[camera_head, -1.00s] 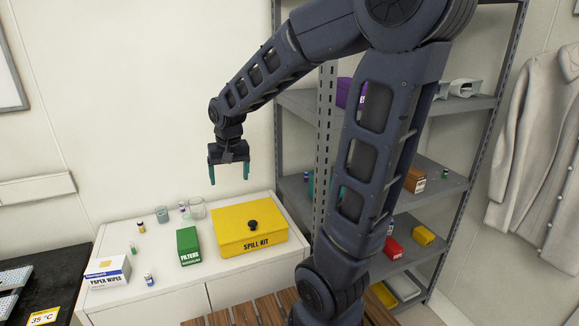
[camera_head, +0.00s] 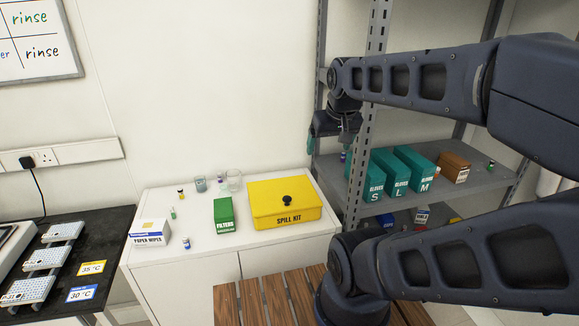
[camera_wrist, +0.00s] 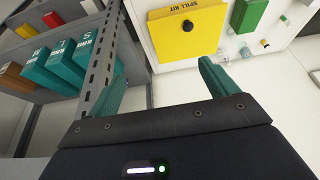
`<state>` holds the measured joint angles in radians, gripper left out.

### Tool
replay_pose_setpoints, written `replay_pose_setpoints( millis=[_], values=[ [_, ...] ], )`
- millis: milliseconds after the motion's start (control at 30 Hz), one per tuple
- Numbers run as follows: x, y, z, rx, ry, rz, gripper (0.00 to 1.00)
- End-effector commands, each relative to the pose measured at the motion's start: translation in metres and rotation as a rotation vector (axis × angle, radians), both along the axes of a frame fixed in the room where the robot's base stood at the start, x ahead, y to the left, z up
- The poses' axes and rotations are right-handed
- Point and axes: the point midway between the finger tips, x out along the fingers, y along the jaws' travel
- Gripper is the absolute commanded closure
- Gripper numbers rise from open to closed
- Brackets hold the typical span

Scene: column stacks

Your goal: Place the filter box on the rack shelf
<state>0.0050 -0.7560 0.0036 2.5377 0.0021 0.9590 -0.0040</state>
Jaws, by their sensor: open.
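The green filter box (camera_head: 224,215), labelled FILTERS, stands upright on the white cabinet top, left of the yellow spill kit. It also shows in the wrist view (camera_wrist: 249,14) at the top right. The grey rack shelf (camera_head: 462,185) is at the right and carries teal glove boxes and a brown box. My gripper (camera_head: 328,150) is above and right of the spill kit, beside the rack's front post, apart from the filter box. In the wrist view its two teal fingers (camera_wrist: 162,90) are spread wide with nothing between them.
The spill kit (camera_head: 262,210) takes up the right part of the cabinet top (camera_head: 160,205). Glove boxes (camera_head: 412,170) crowd the shelf. The rack post (camera_head: 366,120) stands close to my gripper.

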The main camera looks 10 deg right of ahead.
Motion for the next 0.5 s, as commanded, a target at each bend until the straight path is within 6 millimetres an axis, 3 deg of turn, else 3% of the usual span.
replay_pose_setpoints(
  millis=[367, 500],
  values=[
    [0.001, 0.001, 0.0, 0.001, 0.002, 0.0, 0.15],
    [0.012, 0.007, -0.002, 0.008, 0.019, 0.006, 0.15]
  ],
)
